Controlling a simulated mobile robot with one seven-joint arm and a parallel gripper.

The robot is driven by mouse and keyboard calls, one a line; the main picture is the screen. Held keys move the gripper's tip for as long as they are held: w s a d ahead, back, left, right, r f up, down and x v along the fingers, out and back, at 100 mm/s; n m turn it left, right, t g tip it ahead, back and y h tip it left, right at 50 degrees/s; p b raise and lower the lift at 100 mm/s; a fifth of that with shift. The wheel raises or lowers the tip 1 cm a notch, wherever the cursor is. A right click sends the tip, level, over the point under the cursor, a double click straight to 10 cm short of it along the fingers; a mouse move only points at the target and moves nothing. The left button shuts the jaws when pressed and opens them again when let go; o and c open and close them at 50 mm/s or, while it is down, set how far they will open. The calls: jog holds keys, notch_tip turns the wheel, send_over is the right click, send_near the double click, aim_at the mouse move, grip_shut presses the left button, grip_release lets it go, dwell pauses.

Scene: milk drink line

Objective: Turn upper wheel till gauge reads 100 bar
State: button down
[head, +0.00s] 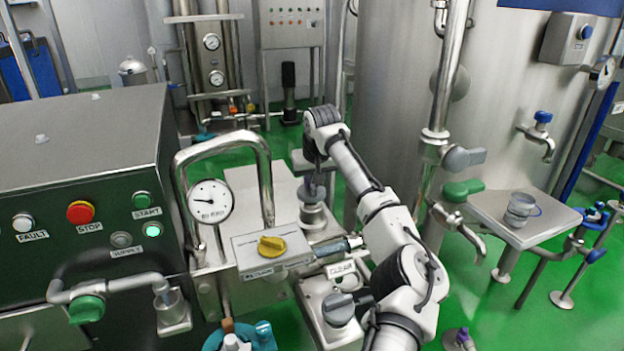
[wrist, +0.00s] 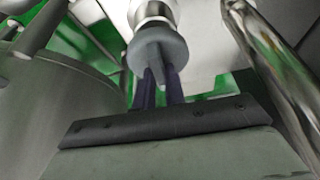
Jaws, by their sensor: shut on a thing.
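The upper wheel (head: 312,191) is a grey knob on top of a steel valve body, at the middle of the head view. My gripper (head: 314,174) reaches it from above and is shut on it. In the wrist view the two dark fingers (wrist: 161,84) clasp the grey wheel (wrist: 159,47) on opposite sides. The round white pressure gauge (head: 211,201) stands left of the wheel; its dark needle points left, but the numbers are too small to read. A second grey knob (head: 338,309) sits lower on the same machine, in front and apart from my gripper.
A bent steel pipe (head: 262,165) arches between the gauge and the wheel. A control box (head: 85,180) with buttons stands left. A large steel tank (head: 395,110) rises behind my arm.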

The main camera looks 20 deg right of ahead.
jog(key=m+p, duration=0.1)
jog(key=m+h+p, duration=0.1)
jog(key=m, duration=0.1)
jog(key=m+p, duration=0.1)
jog(key=m, duration=0.1)
jog(key=shift+a+r+g+h, duration=0.1)
jog(key=shift+a+g+h, duration=0.15)
jog(key=shift+g+h, duration=0.15)
jog(key=shift+m+g+h+p, duration=0.35)
jog(key=shift+m+p, duration=0.45)
jog(key=shift+m, duration=0.5)
jog(key=shift+d, duration=0.1)
jog(key=c, duration=1.5)
grip_release()
jog(key=shift+o, duration=0.2)
jog(key=v, duration=1.3)
jog(key=shift+a+r+p, duration=0.2)
jog(key=shift+a+p, duration=0.05)
jog(key=shift+p, duration=0.05)
